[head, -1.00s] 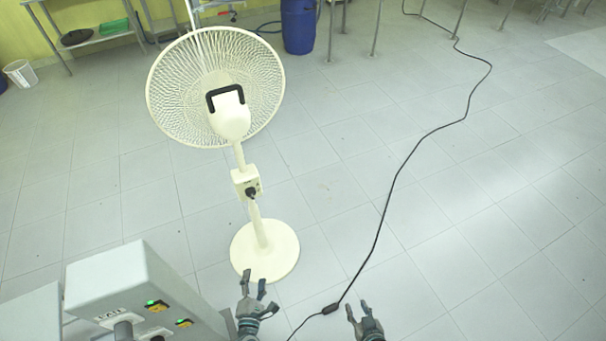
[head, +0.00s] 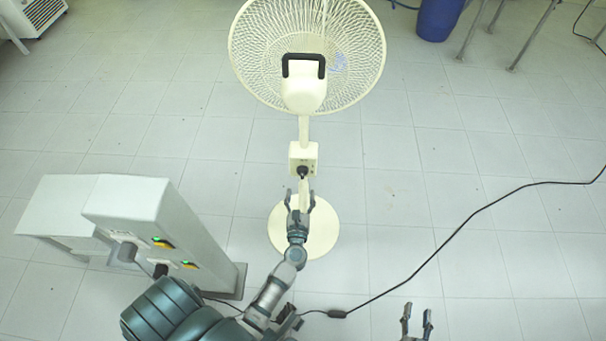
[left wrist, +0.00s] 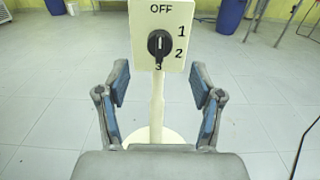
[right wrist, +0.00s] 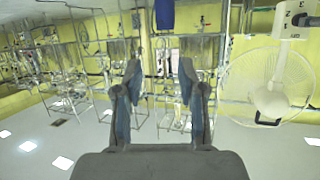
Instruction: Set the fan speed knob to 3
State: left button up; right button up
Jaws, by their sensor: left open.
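The fan speed knob (head: 303,171) is black and sits on the cream control box (head: 303,152) of the standing fan. In the left wrist view the knob (left wrist: 160,44) has OFF above it, 1 and 2 at its right and 3 below. My left gripper (head: 300,197) is open and empty, just in front of and below the knob. In the left wrist view its fingers (left wrist: 159,88) are spread either side of the fan pole, apart from the knob. My right gripper (head: 417,312) is open and empty at the lower right.
The fan's round base (head: 322,235) stands on the tiled floor. A grey cabinet (head: 135,215) with lit switches is at the left, beside my left arm. A black cable (head: 440,250) crosses the floor at the right. A blue barrel (head: 438,18) stands behind.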

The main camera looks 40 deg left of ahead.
aim_at(303, 175)
pick_arm(q)
jog(key=x, duration=0.7)
jog(key=shift+w+a, duration=0.1)
jog(key=shift+w, duration=0.2)
jog(key=shift+w+a, duration=0.3)
jog(key=shift+a, duration=0.05)
jog(key=shift+d, duration=0.2)
jog(key=c, duration=1.1)
